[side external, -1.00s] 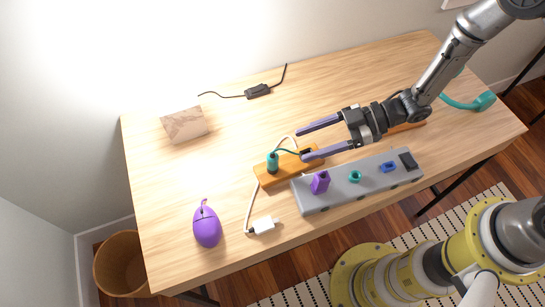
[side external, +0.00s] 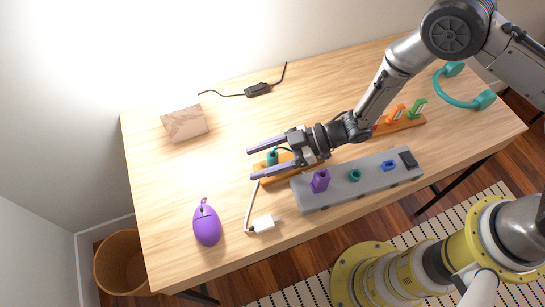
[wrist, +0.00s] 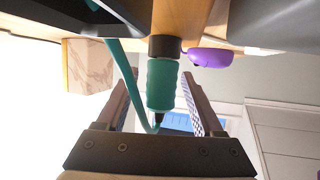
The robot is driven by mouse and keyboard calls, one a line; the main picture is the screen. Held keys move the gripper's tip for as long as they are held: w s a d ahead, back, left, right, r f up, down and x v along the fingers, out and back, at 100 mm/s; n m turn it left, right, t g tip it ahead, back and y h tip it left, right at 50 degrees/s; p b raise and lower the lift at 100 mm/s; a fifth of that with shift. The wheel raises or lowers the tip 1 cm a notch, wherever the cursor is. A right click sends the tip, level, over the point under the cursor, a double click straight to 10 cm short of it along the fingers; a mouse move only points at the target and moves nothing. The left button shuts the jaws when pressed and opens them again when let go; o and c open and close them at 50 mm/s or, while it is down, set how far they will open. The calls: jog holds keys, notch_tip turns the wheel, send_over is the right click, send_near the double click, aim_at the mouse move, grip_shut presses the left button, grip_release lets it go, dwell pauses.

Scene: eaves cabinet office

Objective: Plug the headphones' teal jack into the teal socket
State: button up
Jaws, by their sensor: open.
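The teal jack (side external: 272,158) stands upright in the orange holder (side external: 268,182). My gripper (side external: 251,165) is open, with one finger on each side of the jack. In the wrist view the jack (wrist: 162,85) stands between the two fingers, with gaps on both sides. Its teal cable (wrist: 122,62) runs up past the left finger. The teal socket (side external: 355,176) is a ring on top of the grey strip (side external: 330,197), between the purple and blue sockets. The teal headphones (side external: 460,104) lie at the table's right end.
The purple socket (side external: 320,181) rises tall on the strip near my gripper; the blue one (side external: 389,166) and a black switch (side external: 408,159) are to the right. Another orange holder (side external: 402,125) bears orange and green plugs.

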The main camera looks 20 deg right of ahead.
grip_shut()
dwell(0.3)
jog(key=shift+r, duration=0.1)
